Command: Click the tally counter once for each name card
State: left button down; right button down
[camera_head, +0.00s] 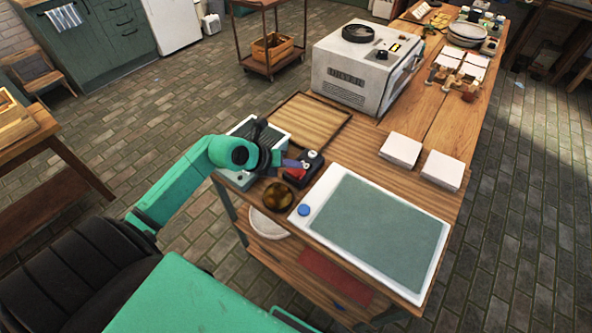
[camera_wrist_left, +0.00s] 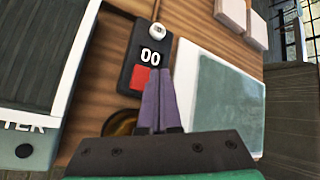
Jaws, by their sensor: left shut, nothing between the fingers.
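The tally counter (camera_head: 313,157) is a small black block near the table's left edge. In the left wrist view the counter (camera_wrist_left: 136,74) shows "00", a red patch below and a round white button at its far end. My left gripper (camera_wrist_left: 159,72) is shut and empty. Its purple fingers overlap the counter's near right side in that view, short of the white button; contact cannot be told. The left gripper (camera_head: 300,164) also shows over the counter in the head view. Small white pieces (camera_head: 475,61) at the table's far end may be name cards; no writing is readable.
A white-framed green board (camera_head: 380,230) with a blue button lies right of the counter. A dark amber bowl (camera_head: 279,197) is at the near edge. A wooden tray (camera_head: 308,121), a white machine (camera_head: 345,75) and two pale square stacks (camera_head: 401,149) (camera_head: 442,170) stand beyond.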

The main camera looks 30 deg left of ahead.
aim_at(293, 173)
pick_arm(q)
jog(key=shift+f, duration=0.3)
jog(key=shift+f+b, duration=0.35)
jog(key=shift+f, duration=0.1)
dwell(0.5)
jog(key=shift+r+p, duration=0.85)
jog(key=shift+r, duration=0.05)
notch_tip(293, 173, up, 5)
jog(key=p, duration=0.5)
jog(key=shift+r, duration=0.1)
dwell(2.2)
